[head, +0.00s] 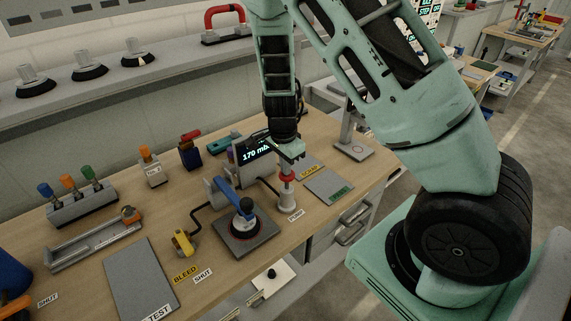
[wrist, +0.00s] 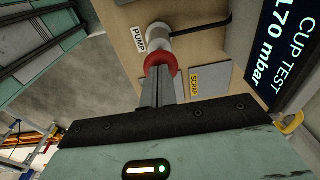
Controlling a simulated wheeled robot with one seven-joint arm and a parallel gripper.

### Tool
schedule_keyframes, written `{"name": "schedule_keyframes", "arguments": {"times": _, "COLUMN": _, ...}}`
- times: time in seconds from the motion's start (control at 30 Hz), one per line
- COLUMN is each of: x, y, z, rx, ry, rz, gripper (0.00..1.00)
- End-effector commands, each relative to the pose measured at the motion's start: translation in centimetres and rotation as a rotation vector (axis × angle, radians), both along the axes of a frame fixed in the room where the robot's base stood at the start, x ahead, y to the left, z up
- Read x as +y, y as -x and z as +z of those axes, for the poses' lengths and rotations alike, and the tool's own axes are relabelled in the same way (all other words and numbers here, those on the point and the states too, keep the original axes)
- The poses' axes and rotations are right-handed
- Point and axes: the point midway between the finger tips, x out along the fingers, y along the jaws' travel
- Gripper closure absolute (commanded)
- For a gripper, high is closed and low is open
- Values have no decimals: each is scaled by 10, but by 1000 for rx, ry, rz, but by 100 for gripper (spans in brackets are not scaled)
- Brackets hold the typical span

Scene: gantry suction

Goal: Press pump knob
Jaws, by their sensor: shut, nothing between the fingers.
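The pump is a small white cylinder on the wooden bench with a red knob on top; in the head view its body (head: 287,201) stands beside the "PUMP" label. In the wrist view the red knob (wrist: 161,63) and the white pump body (wrist: 158,33) are straight ahead of the fingers. My gripper (head: 288,172) is shut and empty, pointing down over the knob. Its fingertips (wrist: 158,72) are at the red knob and overlap its edge; I cannot tell whether they touch it. The display (head: 257,149) behind reads 170 mbar.
A yellow bleed part (head: 183,243) is further left. The test plate (head: 140,279) is at the front left.

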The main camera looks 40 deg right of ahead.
Motion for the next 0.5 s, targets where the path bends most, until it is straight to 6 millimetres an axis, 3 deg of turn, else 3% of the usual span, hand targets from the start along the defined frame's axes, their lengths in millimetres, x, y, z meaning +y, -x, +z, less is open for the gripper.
{"name": "schedule_keyframes", "arguments": {"times": 0.33, "x": 0, "y": 0, "z": -2, "rx": -1, "ry": 0, "rz": 0, "gripper": 100}}
{"name": "schedule_keyframes", "arguments": {"times": 0.5, "x": 0, "y": 0, "z": -19, "rx": 0, "ry": 1, "rz": 0, "gripper": 100}}
